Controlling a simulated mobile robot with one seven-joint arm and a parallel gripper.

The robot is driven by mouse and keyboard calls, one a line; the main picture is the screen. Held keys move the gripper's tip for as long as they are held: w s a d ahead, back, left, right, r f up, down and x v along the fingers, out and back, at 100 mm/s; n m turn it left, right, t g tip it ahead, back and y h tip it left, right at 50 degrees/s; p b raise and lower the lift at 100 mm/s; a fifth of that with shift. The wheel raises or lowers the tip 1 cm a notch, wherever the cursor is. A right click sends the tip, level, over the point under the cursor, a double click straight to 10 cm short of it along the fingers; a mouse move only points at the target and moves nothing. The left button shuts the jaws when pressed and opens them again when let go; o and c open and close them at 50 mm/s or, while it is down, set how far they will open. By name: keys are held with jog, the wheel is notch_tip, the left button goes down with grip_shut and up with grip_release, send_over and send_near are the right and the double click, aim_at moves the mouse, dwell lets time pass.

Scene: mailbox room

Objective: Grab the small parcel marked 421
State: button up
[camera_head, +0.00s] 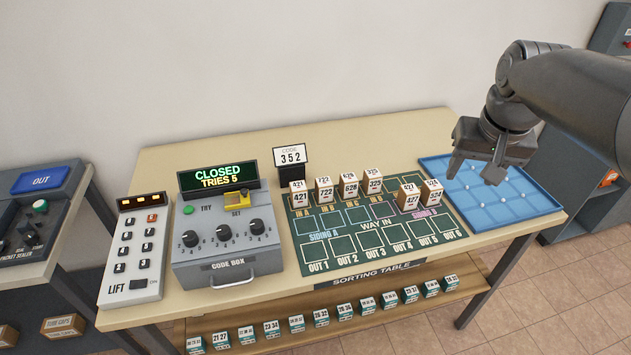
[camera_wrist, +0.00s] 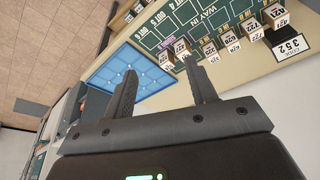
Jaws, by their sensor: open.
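The small parcel marked 421 (camera_head: 298,195) stands upright on the green sorting mat (camera_head: 330,225), at the left end of the back row, just in front of the code sign. It also shows near the right edge of the wrist view as the parcel 421 (camera_wrist: 277,16). My gripper (camera_head: 471,170) is open and empty. It hangs above the blue tray (camera_head: 530,210), right of the mat and well apart from the parcel. In the wrist view my gripper's two fingers (camera_wrist: 160,90) are spread, with the tray beyond them.
Parcels 722 (camera_head: 324,190), 628 (camera_head: 349,186) and 325 (camera_head: 373,183) stand in a row to the right. Parcels 427 (camera_head: 408,197) and 524 (camera_head: 432,193) stand nearer the tray. The code sign (camera_head: 291,157) rises behind parcel 421. The code box (camera_head: 225,245) stands left of the mat. The mat's front is clear.

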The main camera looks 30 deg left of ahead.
jog(key=w+a+f+n+g, duration=0.1)
jog(key=w+a+f, duration=0.15)
jog(key=a, duration=0.45)
jog(key=w+a+f+n, duration=0.1)
jog(key=w+a, duration=0.3)
jog(key=a, duration=0.3)
jog(key=n+g+h, duration=0.1)
jog(key=n+g, duration=0.1)
jog(key=n, duration=0.1)
send_over(299, 188)
notch_tip(299, 188, down, 15)
jog(key=shift+w+r, duration=0.15)
jog(key=shift+r, duration=0.05)
notch_tip(299, 188, down, 6)
jog(key=shift+a+r, duration=0.1)
jog(key=shift+r, duration=0.15)
jog(key=shift+f, duration=2.8)
jog(key=c, duration=0.8)
